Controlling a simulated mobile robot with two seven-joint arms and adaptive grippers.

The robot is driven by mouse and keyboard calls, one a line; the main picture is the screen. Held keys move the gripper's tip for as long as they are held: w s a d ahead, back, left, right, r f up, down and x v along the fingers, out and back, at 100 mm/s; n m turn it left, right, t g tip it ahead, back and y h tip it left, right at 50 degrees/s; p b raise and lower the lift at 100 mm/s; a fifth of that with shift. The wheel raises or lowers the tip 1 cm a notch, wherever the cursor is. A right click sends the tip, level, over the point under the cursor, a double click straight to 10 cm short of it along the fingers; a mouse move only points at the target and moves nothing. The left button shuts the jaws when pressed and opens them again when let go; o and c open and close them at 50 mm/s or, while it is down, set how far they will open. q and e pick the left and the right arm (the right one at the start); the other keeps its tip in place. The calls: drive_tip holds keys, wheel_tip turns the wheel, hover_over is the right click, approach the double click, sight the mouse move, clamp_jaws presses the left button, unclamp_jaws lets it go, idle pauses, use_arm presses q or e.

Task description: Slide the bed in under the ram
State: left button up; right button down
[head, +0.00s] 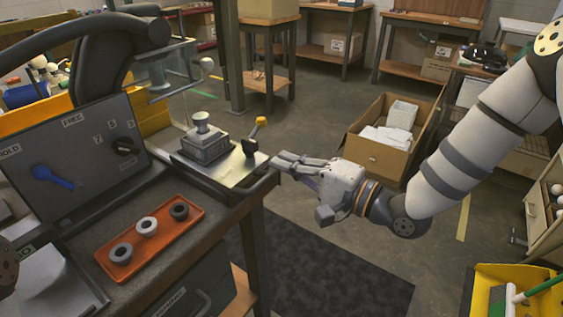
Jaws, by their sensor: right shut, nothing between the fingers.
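The bed (243,172) is a flat pale metal plate with a dark front rail, drawn out at the right of the press on the bench. A grey stepped block with a round knob (203,142) stands on it. A grey cylindrical part (158,74), seemingly the ram, shows up and left of the bed, under the black press arm; the block is not beneath it. My right gripper (277,161) is shut and empty, fingertips at the bed's right front edge; I cannot tell whether they touch it.
An orange tray (113,269) with three rings lies on the bench in front. A control panel (75,160) stands at left. A cardboard box (376,158) sits on the floor behind my right arm.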

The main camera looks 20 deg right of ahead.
sight(265, 156)
drive_tip(key=shift+w+a, duration=0.3)
drive_tip(key=shift+w, duration=0.15)
drive_tip(key=b+x, duration=0.1)
drive_tip(key=x, duration=0.3)
drive_tip(key=shift+w+a, duration=0.1)
drive_tip(key=shift+a, duration=0.05)
